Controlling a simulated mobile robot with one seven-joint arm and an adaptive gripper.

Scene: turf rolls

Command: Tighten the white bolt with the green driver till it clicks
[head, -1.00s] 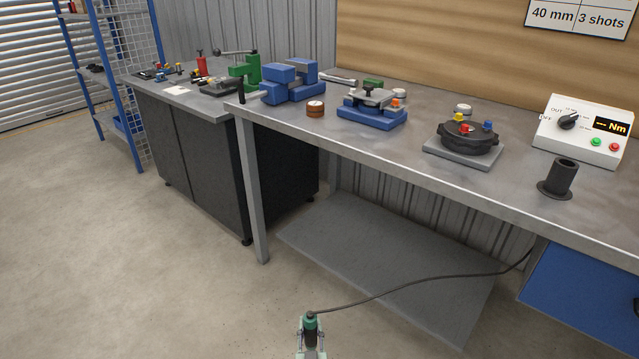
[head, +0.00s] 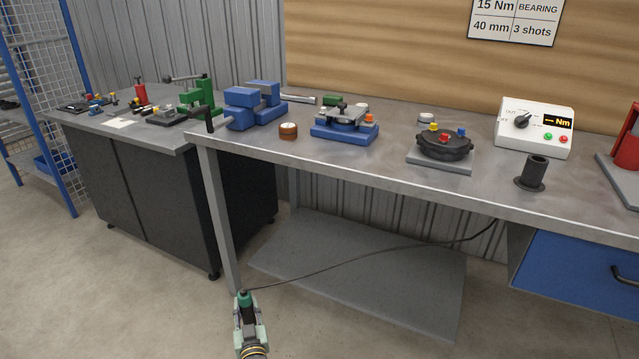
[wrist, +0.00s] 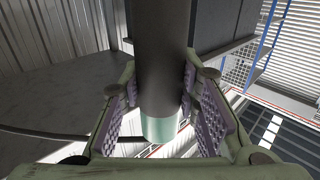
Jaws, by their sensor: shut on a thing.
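My gripper (head: 248,325) is low in front of the bench, below the tabletop and near its left leg, shut on the green driver (head: 244,299). In the wrist view the driver (wrist: 164,60) is a dark cylinder with a green band between the ridged pads. A cable runs from it towards the bench's underside. A black round fixture (head: 446,147) on a grey plate carries yellow (head: 433,127), red (head: 445,137) and blue (head: 461,132) bolts.
A black holder (head: 534,173) and a white controller (head: 535,128) reading "-- Nm" stand right of the fixture. The bench's front edge (head: 350,170) lies between my gripper and the fixture.

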